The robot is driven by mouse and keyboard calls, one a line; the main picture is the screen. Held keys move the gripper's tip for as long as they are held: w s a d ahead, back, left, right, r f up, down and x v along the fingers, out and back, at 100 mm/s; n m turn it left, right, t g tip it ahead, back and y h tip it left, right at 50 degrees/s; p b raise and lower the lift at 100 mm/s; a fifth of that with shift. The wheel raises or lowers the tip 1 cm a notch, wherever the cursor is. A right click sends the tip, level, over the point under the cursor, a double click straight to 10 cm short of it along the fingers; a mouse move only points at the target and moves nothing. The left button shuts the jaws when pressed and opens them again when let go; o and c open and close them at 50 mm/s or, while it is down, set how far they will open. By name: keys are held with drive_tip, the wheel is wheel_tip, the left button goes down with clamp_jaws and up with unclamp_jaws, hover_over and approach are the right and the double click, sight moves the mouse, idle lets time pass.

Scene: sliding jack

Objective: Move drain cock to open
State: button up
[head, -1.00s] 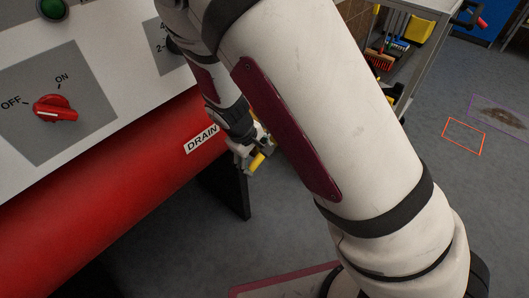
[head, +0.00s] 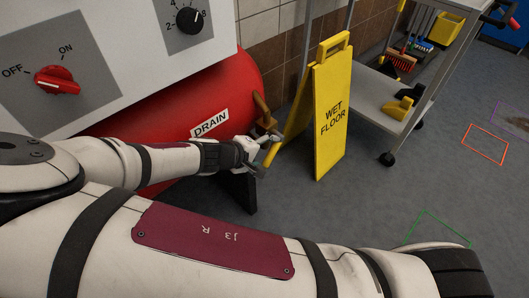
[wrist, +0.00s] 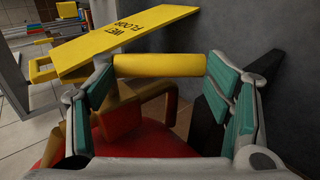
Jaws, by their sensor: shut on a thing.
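The drain cock has a yellow handle (head: 272,153) and a brass body (head: 264,112) on the end of the red tank, by the DRAIN label (head: 210,123). My gripper (head: 260,145) is at the handle. In the wrist view the yellow handle (wrist: 160,64) lies crosswise between the fingertips of my gripper (wrist: 160,75), its ends close to both pads. My gripper is shut on it. The brass body (wrist: 125,122) shows below it, partly in shadow. In the head view my gripper hides part of the cock, and the handle's exact angle is hard to tell.
A yellow WET FLOOR sign (head: 330,112) stands just right of the cock. A grey cart (head: 395,95) stands behind it. The red tank (head: 165,108) and the panel with the OFF/ON knob (head: 57,80) are at left.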

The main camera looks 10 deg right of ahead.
drive_tip(key=shift+d+f+t+h+b, duration=0.25)
drive_tip(key=shift+d+f+t+h, duration=0.05)
drive_tip(key=shift+f+h, duration=0.15)
drive_tip(key=shift+d+f+t+h+b, duration=0.25)
drive_tip(key=shift+f+t+h, duration=0.1)
drive_tip(key=shift+f, duration=0.1)
clamp_jaws()
drive_tip(key=shift+c, duration=1.4)
unclamp_jaws()
drive_tip(key=shift+w, duration=0.15)
drive_tip(key=o, duration=0.4)
drive_tip(key=shift+r, duration=0.2)
drive_tip(key=o, duration=1.6)
drive_tip(key=shift+a, duration=0.1)
drive_tip(key=shift+c, duration=0.2)
drive_tip(key=shift+a+r, duration=0.1)
drive_tip(key=shift+a, duration=0.05)
drive_tip(key=v, duration=0.7)
drive_tip(key=shift+r, duration=0.1)
